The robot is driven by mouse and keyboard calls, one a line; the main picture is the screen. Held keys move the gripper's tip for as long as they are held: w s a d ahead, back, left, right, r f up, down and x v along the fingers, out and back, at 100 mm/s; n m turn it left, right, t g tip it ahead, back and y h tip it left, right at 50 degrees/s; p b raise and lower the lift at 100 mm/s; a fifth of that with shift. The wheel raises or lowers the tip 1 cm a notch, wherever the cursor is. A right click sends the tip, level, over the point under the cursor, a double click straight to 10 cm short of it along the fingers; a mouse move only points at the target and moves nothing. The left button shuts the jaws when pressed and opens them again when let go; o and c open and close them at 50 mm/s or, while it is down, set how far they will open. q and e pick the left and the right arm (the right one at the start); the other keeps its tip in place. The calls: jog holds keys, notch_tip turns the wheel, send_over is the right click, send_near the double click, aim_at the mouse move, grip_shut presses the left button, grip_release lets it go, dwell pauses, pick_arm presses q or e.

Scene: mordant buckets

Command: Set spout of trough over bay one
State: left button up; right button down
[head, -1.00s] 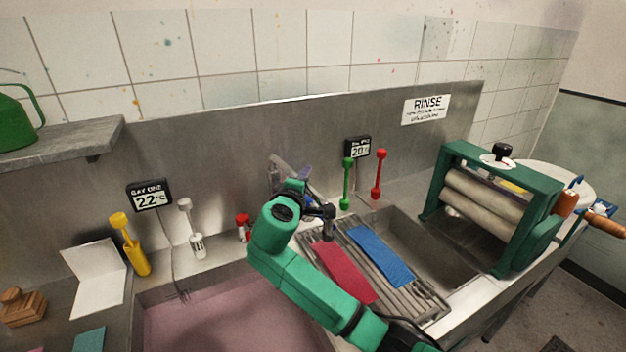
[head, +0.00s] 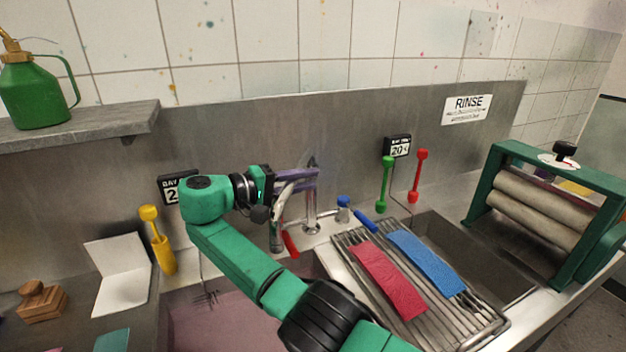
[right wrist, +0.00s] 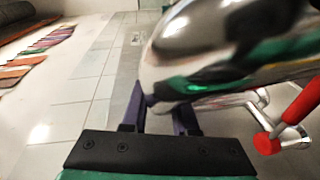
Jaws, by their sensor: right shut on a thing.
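The chrome spout (head: 294,187) rises from its column (head: 311,212) between the two basins. It also shows large and blurred in the right wrist view (right wrist: 180,45). My right gripper (head: 305,177) has its purple fingers shut on the spout. The fingers show below the spout in the wrist view (right wrist: 158,118). The spout points left, and its grey end (head: 276,238) hangs near the back right of bay one (head: 230,325), the left basin with pinkish liquid. I cannot tell whether the end is inside the rim. My arm hides part of the basin. My left gripper is not in view.
A red tap lever (head: 289,244) and a blue one (head: 364,219) flank the spout column. A rack (head: 440,315) with red and blue cloths covers part of the right basin (head: 470,255). A bay sign (head: 176,187) hangs behind my arm. A green mangle (head: 530,155) stands right.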

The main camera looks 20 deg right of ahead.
jog(key=shift+w+a, duration=0.1)
jog(key=shift+a, duration=0.1)
dwell(0.3)
jog(key=c, duration=0.7)
grip_release()
jog(key=shift+w, duration=0.1)
jog(key=shift+d, duration=0.1)
